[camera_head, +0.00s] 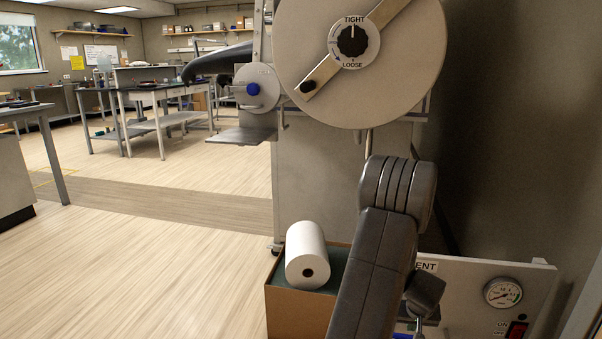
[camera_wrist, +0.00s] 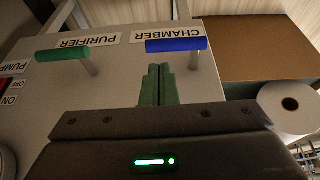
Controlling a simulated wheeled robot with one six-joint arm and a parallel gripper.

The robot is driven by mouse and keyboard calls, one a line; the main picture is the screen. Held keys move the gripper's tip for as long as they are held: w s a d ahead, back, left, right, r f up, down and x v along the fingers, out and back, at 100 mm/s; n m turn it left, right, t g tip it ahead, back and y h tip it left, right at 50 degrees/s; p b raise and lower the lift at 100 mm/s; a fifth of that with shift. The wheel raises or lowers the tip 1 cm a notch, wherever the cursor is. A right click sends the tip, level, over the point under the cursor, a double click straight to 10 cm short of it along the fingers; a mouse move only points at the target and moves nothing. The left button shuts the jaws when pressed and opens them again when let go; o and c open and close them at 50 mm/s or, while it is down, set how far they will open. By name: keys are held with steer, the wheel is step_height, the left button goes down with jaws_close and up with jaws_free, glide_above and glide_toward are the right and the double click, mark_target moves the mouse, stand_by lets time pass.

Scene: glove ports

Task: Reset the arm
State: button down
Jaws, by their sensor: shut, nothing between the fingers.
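My arm (camera_head: 374,265) rises from the bottom of the head view and bends over in front of the panel. My gripper (camera_wrist: 158,70) shows in the wrist view, its two green fingers together with nothing between them. The fingertips appear close to the blue CHAMBER handle (camera_wrist: 176,45); whether they touch it I cannot tell. To the left is the green PURIFIER handle (camera_wrist: 62,54). The fingers are hidden in the head view. The labels read upside down in the wrist view.
The panel (camera_head: 465,290) carries a gauge (camera_head: 502,292) and a red switch (camera_head: 517,329). A cardboard box (camera_head: 293,313) with a white roll (camera_head: 307,256) stands left of my arm. A large disc with a TIGHT/LOOSE knob (camera_head: 353,40) hangs above. Open floor lies left.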

mark_target(407, 336)
steer(key=shift+s+b+x, duration=0.2)
steer(key=shift+b+x, duration=0.6)
steer(key=shift+x, duration=1.2)
steer(key=shift+s+a+f, duration=0.1)
steer(key=shift+a+f, duration=0.05)
steer(key=shift+a, duration=0.05)
